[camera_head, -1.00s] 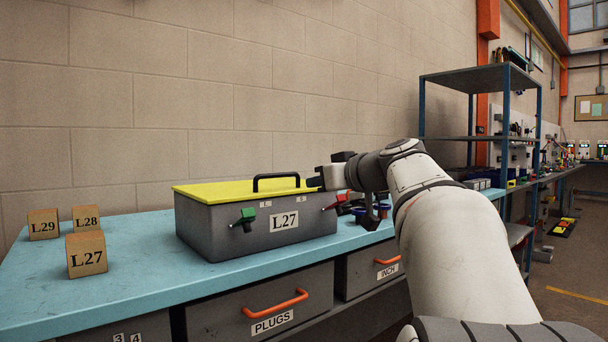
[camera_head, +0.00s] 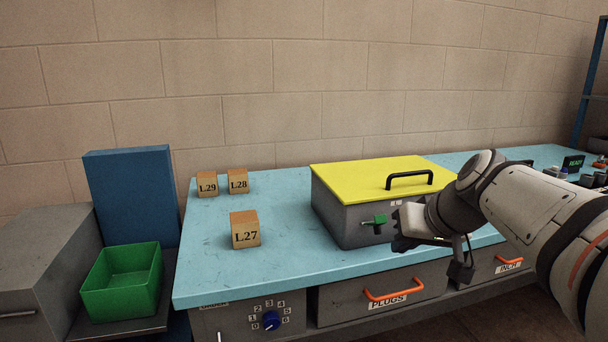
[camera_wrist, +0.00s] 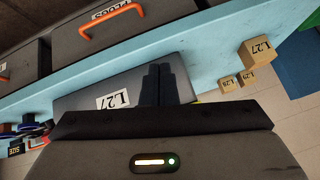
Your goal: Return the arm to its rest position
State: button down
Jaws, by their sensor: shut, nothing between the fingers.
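My arm reaches in from the right of the head view. My gripper (camera_head: 402,242) is in front of the right part of a grey box with a yellow lid (camera_head: 345,223) and hides part of its front. In the wrist view the two dark fingers of my gripper (camera_wrist: 159,72) are together with nothing between them. Behind them is the grey box front with its L27 label (camera_wrist: 112,99). The box sits on the blue bench (camera_head: 290,262). The lid is down and has a black handle (camera_head: 409,178). A green fitting (camera_head: 377,221) sticks out of the front.
Wooden blocks marked L27 (camera_head: 245,229), L28 (camera_head: 238,181) and L29 (camera_head: 207,184) stand on the bench left of the box. A green bin (camera_head: 122,282) is at the far left. Drawers with orange handles (camera_head: 391,296) are under the bench. Small items lie at the right.

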jog(key=s+a+g+h+p, duration=0.1)
jog(key=s+g+p, duration=0.1)
jog(key=s+p, duration=0.5)
jog(key=s+a+r+g+h+p, duration=0.1)
jog(key=s+g+h+p, duration=0.1)
jog(key=s+p, duration=0.6)
jog(key=shift+s+a+m, duration=0.15)
jog(key=shift+a+m, duration=0.15)
